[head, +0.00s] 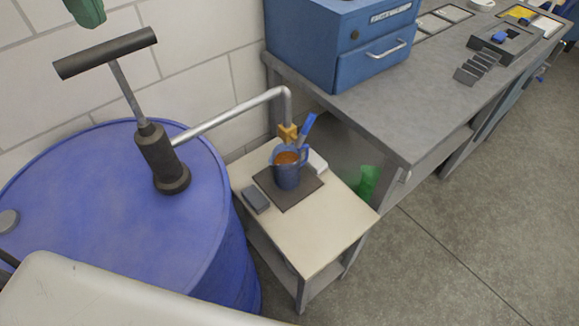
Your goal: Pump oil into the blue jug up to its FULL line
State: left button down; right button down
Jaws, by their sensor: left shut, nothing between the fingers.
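The blue jug (287,176) stands upright on a dark square mat on a small cream table. Orange-brown oil shows inside it; I cannot make out the FULL line or the exact level. The brass spout end (288,133) of the pump's pipe is just above the jug. The hand pump (160,158) stands on a blue drum, its T-handle (105,53) raised. What shows of my left gripper (8,258) is a dark piece at the left edge, mostly cut off, shut, empty and apart from the handle and jug. My right gripper is not in view.
The blue drum (110,245) fills the left. A small dark grey block (256,199) lies beside the mat on the cream table (310,235). A grey workbench with a blue cabinet (345,45) stands behind. A green item (367,184) is by the table. Floor at right is clear.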

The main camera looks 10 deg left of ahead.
aim_at(103, 44)
pick_arm(q)
jog(key=shift+f+b, duration=2.45)
jog(key=shift+f, duration=0.45)
jog(key=shift+r+p, duration=2.2)
jog(key=shift+r, duration=0.7)
jog(key=shift+r, duration=0.1)
jog(key=shift+r+p, duration=2)
jog(key=shift+r, duration=0.4)
